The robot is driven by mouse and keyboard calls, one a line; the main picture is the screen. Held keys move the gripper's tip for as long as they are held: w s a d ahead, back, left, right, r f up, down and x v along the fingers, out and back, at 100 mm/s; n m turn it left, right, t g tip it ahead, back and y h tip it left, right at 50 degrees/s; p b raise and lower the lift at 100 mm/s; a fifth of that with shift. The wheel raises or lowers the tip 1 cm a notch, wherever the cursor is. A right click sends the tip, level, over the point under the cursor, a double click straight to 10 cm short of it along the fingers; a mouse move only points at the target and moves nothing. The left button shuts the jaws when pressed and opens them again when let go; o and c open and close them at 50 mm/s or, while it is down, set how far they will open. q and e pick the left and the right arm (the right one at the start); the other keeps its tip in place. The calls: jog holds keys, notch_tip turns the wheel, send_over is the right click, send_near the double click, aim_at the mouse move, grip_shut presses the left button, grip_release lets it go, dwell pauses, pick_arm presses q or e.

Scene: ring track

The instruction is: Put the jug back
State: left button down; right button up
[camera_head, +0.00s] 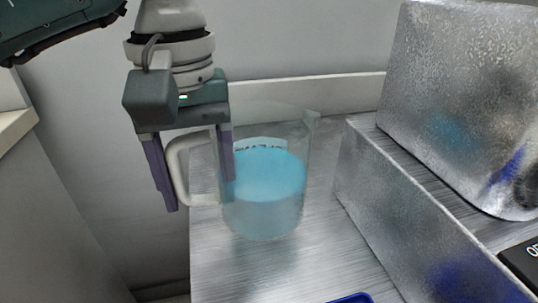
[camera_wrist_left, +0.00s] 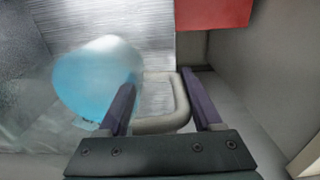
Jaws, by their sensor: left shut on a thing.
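The jug (camera_head: 266,200) is clear with blue liquid inside and a pale handle on its left side. It is upright, on or just above the brushed-metal counter; I cannot tell whether its base touches. My left gripper (camera_head: 198,190) points down with its purple fingers on either side of the handle, shut on it. In the left wrist view the handle (camera_wrist_left: 171,118) lies between the fingertips of the left gripper (camera_wrist_left: 163,100), and the blue liquid (camera_wrist_left: 90,80) shows to the left. My right gripper is not in view.
A metal machine (camera_head: 455,100) on a raised metal base (camera_head: 400,210) stands to the right of the jug. A wall is close behind. The counter (camera_head: 300,275) is bare in front of the jug, with a blue object (camera_head: 352,298) at the bottom edge. A red thing (camera_wrist_left: 213,14) shows in the wrist view.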

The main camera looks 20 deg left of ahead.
aim_at(188, 135)
pick_arm(q)
notch_tip(188, 135, down, 4)
jog(key=shift+r+b, duration=0.1)
jog(key=shift+b, duration=0.2)
jog(key=shift+c, duration=0.2)
grip_release()
jog(key=shift+r, duration=0.25)
notch_tip(188, 135, up, 12)
jog(key=shift+f+p, duration=0.2)
jog(key=shift+p, duration=0.8)
